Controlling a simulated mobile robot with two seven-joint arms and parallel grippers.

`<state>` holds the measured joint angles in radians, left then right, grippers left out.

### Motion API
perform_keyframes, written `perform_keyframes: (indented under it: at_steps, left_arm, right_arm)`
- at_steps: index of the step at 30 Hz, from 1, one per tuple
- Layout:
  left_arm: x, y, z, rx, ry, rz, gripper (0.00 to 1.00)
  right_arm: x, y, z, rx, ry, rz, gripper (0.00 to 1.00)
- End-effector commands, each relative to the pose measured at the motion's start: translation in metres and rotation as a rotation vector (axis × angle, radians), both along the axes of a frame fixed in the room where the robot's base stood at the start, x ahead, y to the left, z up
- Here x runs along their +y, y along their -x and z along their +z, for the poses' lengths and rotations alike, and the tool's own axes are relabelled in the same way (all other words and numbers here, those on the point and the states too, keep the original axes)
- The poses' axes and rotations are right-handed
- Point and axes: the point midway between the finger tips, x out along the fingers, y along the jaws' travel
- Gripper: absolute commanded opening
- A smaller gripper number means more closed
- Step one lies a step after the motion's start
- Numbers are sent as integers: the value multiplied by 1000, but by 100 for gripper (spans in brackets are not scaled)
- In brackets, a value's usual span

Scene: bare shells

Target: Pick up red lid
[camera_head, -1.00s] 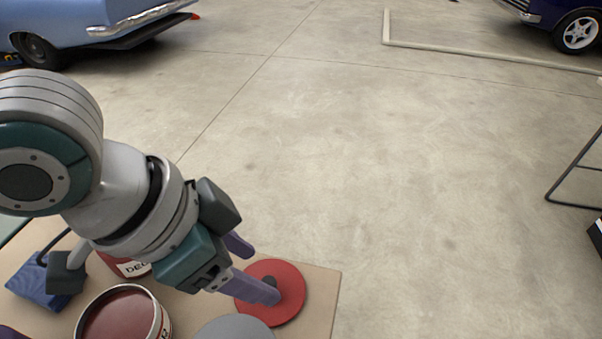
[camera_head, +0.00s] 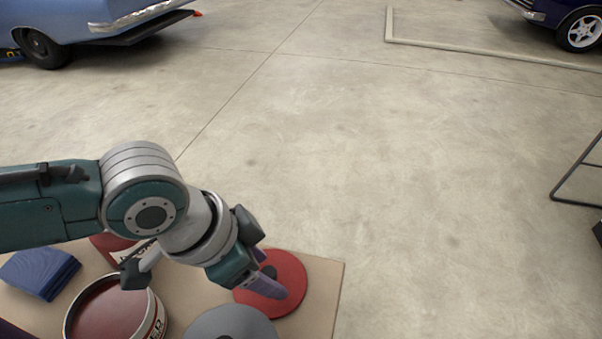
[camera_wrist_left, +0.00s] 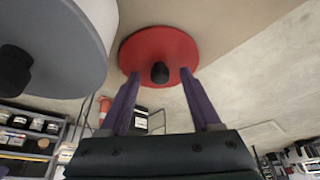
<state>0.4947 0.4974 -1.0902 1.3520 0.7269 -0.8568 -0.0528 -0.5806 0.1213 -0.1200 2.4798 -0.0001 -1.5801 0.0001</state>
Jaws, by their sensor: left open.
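The red lid (camera_head: 288,299) is a round disc with a dark knob, lying near the right edge of the tan tabletop (camera_head: 324,284). My left gripper (camera_head: 272,273) is over the lid in the head view and hides part of it. In the left wrist view the red lid (camera_wrist_left: 140,48) shows beyond the fingers, with its black knob (camera_wrist_left: 160,72) between them. The left gripper (camera_wrist_left: 160,75) is open with nothing between its purple fingertips that it grips. I cannot tell whether the fingers touch the lid. My right gripper does not show.
A grey lid (camera_head: 232,322) lies close to the left of the red one. An open red can (camera_head: 110,309) and a folded blue cloth (camera_head: 40,273) are further left. Another red can (camera_head: 105,245) is partly behind my arm. Open floor lies beyond the table.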

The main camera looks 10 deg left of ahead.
Motion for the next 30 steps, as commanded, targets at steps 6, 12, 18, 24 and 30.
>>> perform_keyframes:
  at_steps: [6, 12, 18, 24, 30]
  left_arm:
    - [-1, 0, 0, -1, 0, -1, 64]
    - [0, 0, 0, -1, 1, 0, 42]
    - [0, 0, 0, -1, 1, 0, 19]
    - [0, 0, 0, -1, 1, 0, 0]
    - [0, 0, 0, -1, 1, 0, 0]
  right_arm:
    - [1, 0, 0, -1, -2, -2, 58]
    - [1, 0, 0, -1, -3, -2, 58]
    - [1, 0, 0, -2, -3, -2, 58]
    - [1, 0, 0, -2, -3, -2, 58]
    - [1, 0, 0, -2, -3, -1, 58]
